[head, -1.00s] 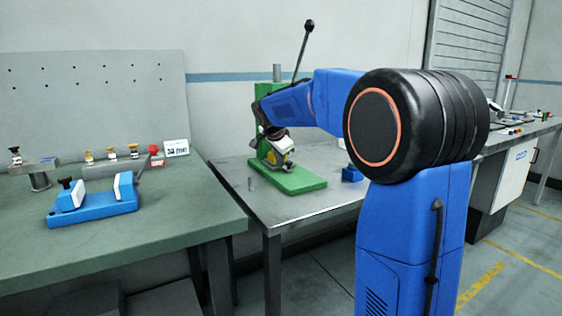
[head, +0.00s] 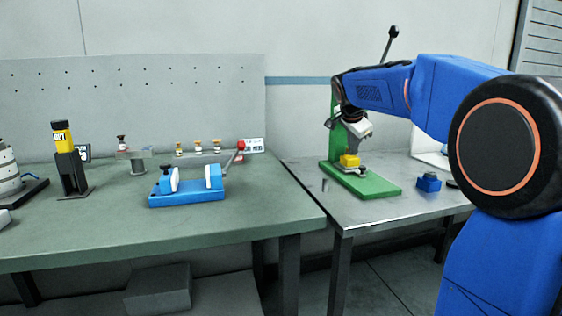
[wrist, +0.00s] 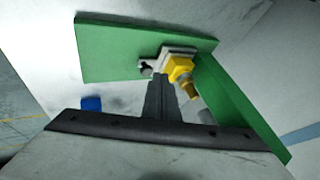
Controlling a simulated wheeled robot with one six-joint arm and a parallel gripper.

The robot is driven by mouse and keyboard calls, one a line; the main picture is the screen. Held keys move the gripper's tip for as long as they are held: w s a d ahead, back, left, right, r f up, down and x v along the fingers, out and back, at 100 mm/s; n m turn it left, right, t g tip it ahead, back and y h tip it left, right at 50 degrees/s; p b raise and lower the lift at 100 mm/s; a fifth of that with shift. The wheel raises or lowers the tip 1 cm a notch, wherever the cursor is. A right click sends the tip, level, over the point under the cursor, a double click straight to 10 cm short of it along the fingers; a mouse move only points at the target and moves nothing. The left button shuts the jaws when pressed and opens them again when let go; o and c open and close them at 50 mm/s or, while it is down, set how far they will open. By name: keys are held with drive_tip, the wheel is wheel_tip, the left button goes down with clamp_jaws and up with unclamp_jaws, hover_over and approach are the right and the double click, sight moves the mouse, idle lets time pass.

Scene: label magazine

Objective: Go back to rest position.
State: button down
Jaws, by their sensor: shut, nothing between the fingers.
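My gripper (head: 340,119) is raised on my blue arm, in front of the green press and above its base in the head view. In the wrist view the fingers of my gripper (wrist: 162,82) are together with nothing between them. The green press (head: 372,186) stands on the metal table, its lever up. A yellow block (head: 349,160) sits in a grey holder on the press base, apart from my gripper. The yellow block also shows in the wrist view (wrist: 180,68), just beyond the fingertips.
A small blue block (head: 429,183) stands on the metal table (head: 345,213) to the right of the press. On the green-topped bench (head: 110,235) are a blue fixture (head: 187,199), a black stand with a yellow label (head: 72,172) and several small bottles. The bench front is clear.

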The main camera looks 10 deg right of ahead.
drive_tip(key=s+a+f+n, duration=0.2)
drive_tip(key=s+a+f, duration=0.1)
drive_tip(key=s, duration=0.4)
drive_tip(key=s+a+f+n+y, duration=0.1)
drive_tip(key=s+a+f+n, duration=0.1)
drive_tip(key=s, duration=0.6)
drive_tip(key=s+a+f+n+y, duration=0.1)
drive_tip(key=s+a+f+n, duration=0.2)
drive_tip(key=s, duration=0.4)
drive_tip(key=shift+s+a+f+n+g, duration=0.15)
drive_tip(key=shift+a+n, duration=0.2)
drive_tip(key=shift+a, duration=0.2)
drive_tip(key=shift+a+f+n+g, duration=0.15)
drive_tip(key=shift+a+n, duration=0.2)
drive_tip(key=shift+a, duration=0.15)
drive_tip(key=s+a+f+n+y, duration=0.1)
drive_tip(key=s+a+f+n, duration=0.2)
drive_tip(key=s+f, duration=0.4)
drive_tip(key=s+a+f+n+y, duration=0.1)
drive_tip(key=s+a+f+n, duration=0.2)
drive_tip(key=s+f+n, duration=0.2)
drive_tip(key=s+f, duration=0.3)
drive_tip(key=s, duration=0.4)
drive_tip(key=shift+s+a+g, duration=0.25)
drive_tip(key=shift+s+g, duration=0.05)
drive_tip(key=shift+s, duration=0.1)
